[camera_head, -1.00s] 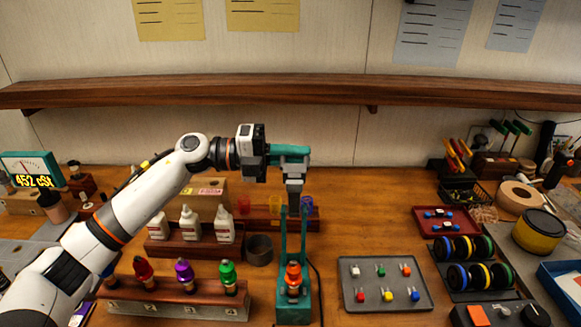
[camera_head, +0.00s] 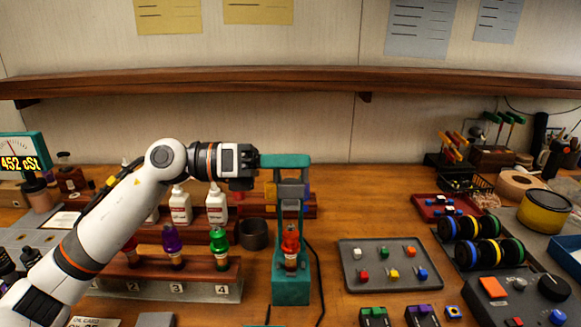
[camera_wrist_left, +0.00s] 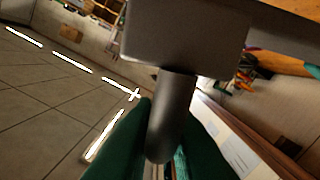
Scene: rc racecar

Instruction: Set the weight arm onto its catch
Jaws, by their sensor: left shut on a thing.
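A teal stand (camera_head: 291,292) with upright posts stands at the bench centre. A teal bar (camera_head: 286,160) and a grey block (camera_head: 288,190) show at its upper end; I take these as the weight arm, though its exact outline is unclear. My left gripper (camera_head: 252,172) reaches in from the left and is shut on it, but the fingertips are hard to make out. In the left wrist view a dark cylinder (camera_wrist_left: 174,115) extends below a grey block, between dark green shapes. I cannot tell whether the weight arm touches its catch.
A rack (camera_head: 150,287) with coloured-top bottles stands left of the stand, white bottles behind it. A grey tray (camera_head: 349,282) of coloured pieces lies right. A wooden shelf (camera_head: 330,80) spans the wall.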

